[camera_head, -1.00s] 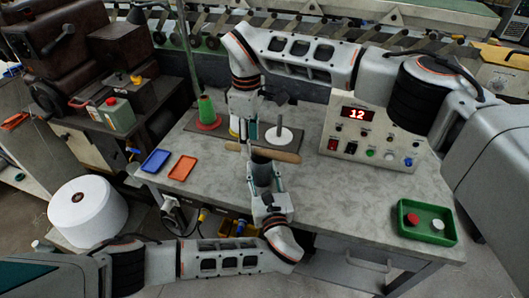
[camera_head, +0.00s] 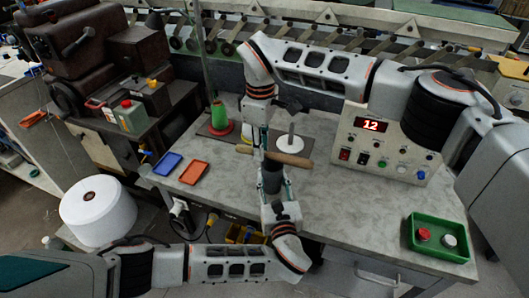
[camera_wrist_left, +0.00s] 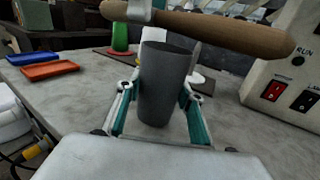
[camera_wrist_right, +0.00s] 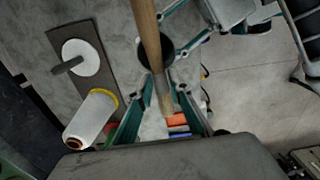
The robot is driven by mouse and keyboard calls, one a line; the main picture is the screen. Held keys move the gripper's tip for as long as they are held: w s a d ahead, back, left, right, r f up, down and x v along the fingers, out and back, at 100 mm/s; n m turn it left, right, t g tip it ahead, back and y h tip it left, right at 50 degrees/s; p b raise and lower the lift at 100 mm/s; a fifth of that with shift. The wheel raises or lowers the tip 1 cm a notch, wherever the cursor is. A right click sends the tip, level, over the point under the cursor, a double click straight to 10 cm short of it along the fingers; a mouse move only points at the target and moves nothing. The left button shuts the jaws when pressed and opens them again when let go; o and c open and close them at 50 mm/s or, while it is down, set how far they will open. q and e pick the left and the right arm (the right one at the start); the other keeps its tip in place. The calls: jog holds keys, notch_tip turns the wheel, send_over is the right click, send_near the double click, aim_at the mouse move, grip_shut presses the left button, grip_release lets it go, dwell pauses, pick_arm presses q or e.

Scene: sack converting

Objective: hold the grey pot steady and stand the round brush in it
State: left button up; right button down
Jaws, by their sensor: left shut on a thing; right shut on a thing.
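The grey pot (camera_head: 272,180) stands upright near the table's front edge. My left gripper (camera_wrist_left: 163,98) is shut around its sides. In the left wrist view the pot (camera_wrist_left: 165,80) shows a dark opening at its top. The round brush (camera_head: 288,159) has a wooden handle and lies nearly level above the pot's mouth, across it. My right gripper (camera_wrist_right: 162,92) is shut on the brush; the handle also shows in the right wrist view (camera_wrist_right: 149,40), passing over the pot's opening (camera_wrist_right: 165,50). I cannot make out the bristles clearly.
Behind the pot are a white disc with a spindle (camera_head: 291,142) and a green cone (camera_head: 219,117). Blue (camera_head: 167,163) and orange (camera_head: 193,173) trays lie left. A control box (camera_head: 385,145) and green tray (camera_head: 440,252) stand right. Table between is clear.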

notch_tip(320, 180, up, 8)
jog(key=shift+f, duration=0.2)
jog(key=shift+s+a+r, duration=0.2)
jog(key=s+a+f+n+y, duration=0.2)
jog(key=s+a+n+y, duration=0.1)
jog(key=s+a, duration=0.45)
notch_tip(320, 180, up, 12)
jog(key=f+m+t+y, duration=0.1)
jog(key=m+t+y, duration=0.35)
jog(key=y, duration=0.95)
send_over(281, 155)
jog(key=n+t, duration=0.1)
jog(key=shift+f, duration=6.75)
